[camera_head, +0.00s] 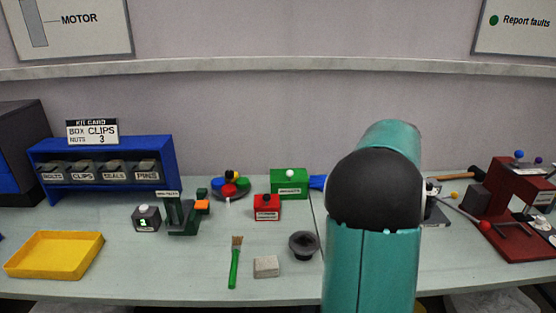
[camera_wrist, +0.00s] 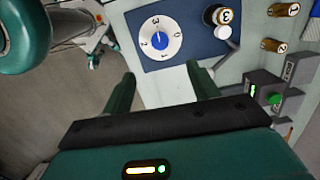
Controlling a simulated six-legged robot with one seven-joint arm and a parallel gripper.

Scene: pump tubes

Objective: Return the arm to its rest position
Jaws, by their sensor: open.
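My arm (camera_head: 372,230), teal with a black joint, rises in front of the bench at right of centre in the head view. My gripper (camera_wrist: 160,75) shows in the wrist view with its two dark green fingers spread wide apart. Nothing is between the fingers. Beyond them are a bench edge and a blue panel (camera_wrist: 188,62) with a white numbered dial (camera_wrist: 160,38). The gripper is not visible in the head view.
The bench holds a yellow tray (camera_head: 55,255), a blue bin rack (camera_head: 105,150), a green brush (camera_head: 235,265), a red box (camera_head: 267,207) and a red stand (camera_head: 510,200). The wrist view shows numbered cylinders (camera_wrist: 284,9) and a green button (camera_wrist: 272,98).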

